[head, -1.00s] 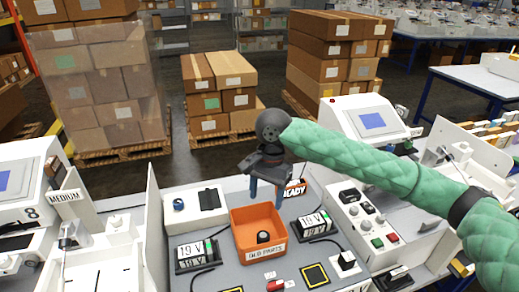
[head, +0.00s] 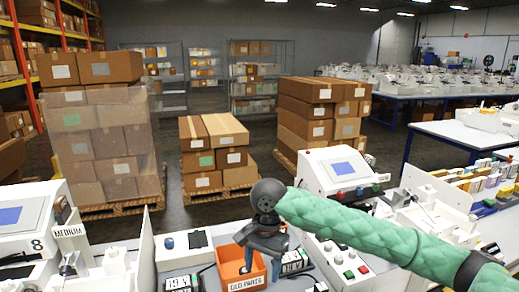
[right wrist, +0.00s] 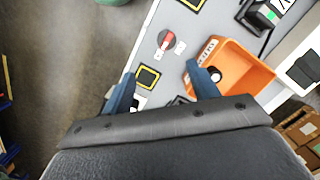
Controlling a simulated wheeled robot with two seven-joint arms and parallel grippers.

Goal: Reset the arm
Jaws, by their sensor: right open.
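My right arm, in a green quilted sleeve, reaches in from the right in the head view. Its gripper (head: 262,243) is above the orange old-parts bin (head: 238,277) and hides part of it. In the right wrist view the two blue fingers of the right gripper (right wrist: 160,88) are spread apart with nothing between them. The orange bin (right wrist: 240,62) lies beyond the right finger there, with a small dark round part (right wrist: 215,75) inside. My left gripper is not in view.
A white machine marked 8 (head: 22,215) is at the left. Stacked cartons on pallets (head: 216,150) stand behind the bench. In the wrist view, a red knob (right wrist: 166,40) and yellow-framed squares (right wrist: 147,77) are on the bench.

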